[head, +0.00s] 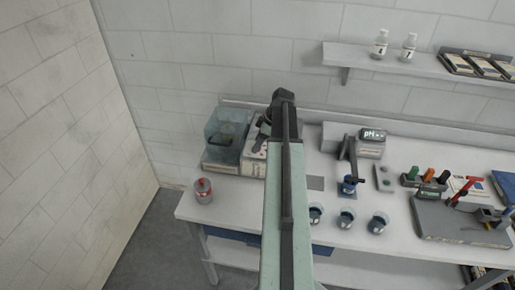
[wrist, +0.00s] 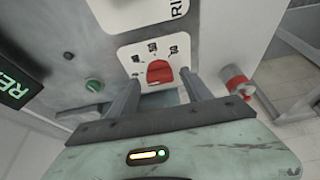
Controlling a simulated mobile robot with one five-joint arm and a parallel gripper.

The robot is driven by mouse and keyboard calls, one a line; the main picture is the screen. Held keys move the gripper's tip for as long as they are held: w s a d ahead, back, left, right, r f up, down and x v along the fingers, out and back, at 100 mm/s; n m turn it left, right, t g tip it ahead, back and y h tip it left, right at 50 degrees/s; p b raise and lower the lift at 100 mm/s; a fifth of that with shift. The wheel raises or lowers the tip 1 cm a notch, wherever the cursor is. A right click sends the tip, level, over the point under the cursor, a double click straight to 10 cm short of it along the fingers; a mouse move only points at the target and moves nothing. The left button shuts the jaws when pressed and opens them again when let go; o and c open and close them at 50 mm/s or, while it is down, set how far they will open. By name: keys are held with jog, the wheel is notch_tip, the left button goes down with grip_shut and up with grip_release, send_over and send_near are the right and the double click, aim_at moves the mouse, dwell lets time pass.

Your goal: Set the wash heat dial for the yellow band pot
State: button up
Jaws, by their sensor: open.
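The wash heat dial (wrist: 160,72) is a red knob on a white panel with several small dark icons around it, in the wrist view. My gripper (wrist: 159,88) is open, with one finger on each side of the dial in the picture; I cannot tell whether they touch it. In the head view my arm reaches to the washer (head: 222,166), a pale unit with a translucent bluish tank, and hides part of its panel. I make out no yellow band.
A green button (wrist: 93,85) and a dark display with green letters (wrist: 14,88) are left of the dial. Three small cups (head: 346,217) stand right of my arm. A pH meter (head: 372,135) and a grey tool board (head: 455,228) lie further right.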

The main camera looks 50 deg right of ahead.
grip_shut()
jog(key=shift+w+r, duration=0.1)
jog(key=shift+w, duration=0.05)
